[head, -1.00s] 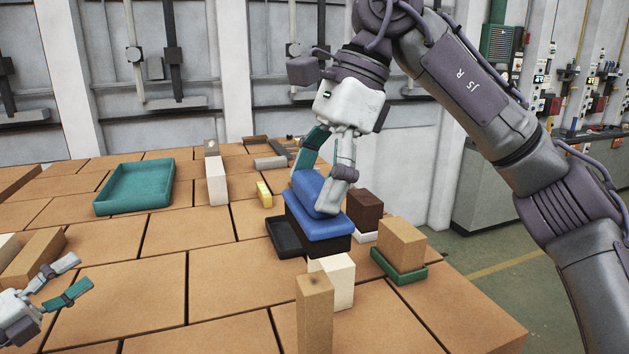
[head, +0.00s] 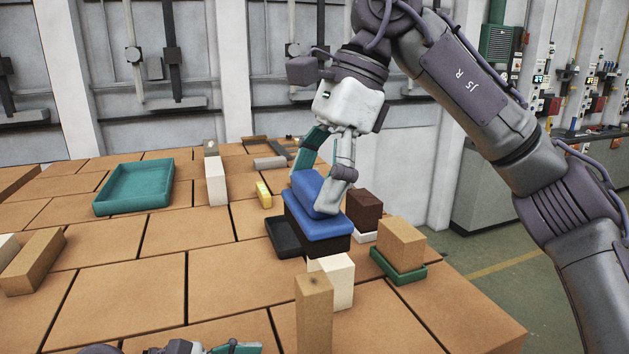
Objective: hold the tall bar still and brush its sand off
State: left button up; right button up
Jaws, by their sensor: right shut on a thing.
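A tall tan bar (head: 315,318) stands upright at the near edge of the view, with a dark spot on its top; I cannot make out loose sand on it. My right gripper (head: 322,172) is shut on the raised grip of a blue brush-like thing (head: 325,226) with a thick dark underside. This thing is beside a shallow black tray (head: 285,238); I cannot tell whether it rests on the table. My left gripper (head: 236,348) shows only in part at the bottom edge, left of the tall bar and apart from it. Its jaw opening is hidden.
A cream block (head: 338,283) stands right behind the tall bar. A dark brown block (head: 364,209) and a tan block in a green tray (head: 398,276) are to the right. A large teal tray (head: 135,203) is at the far left.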

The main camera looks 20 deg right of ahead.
pick_arm(q)
jog(key=shift+x, duration=4.75)
jog(key=c, duration=0.7)
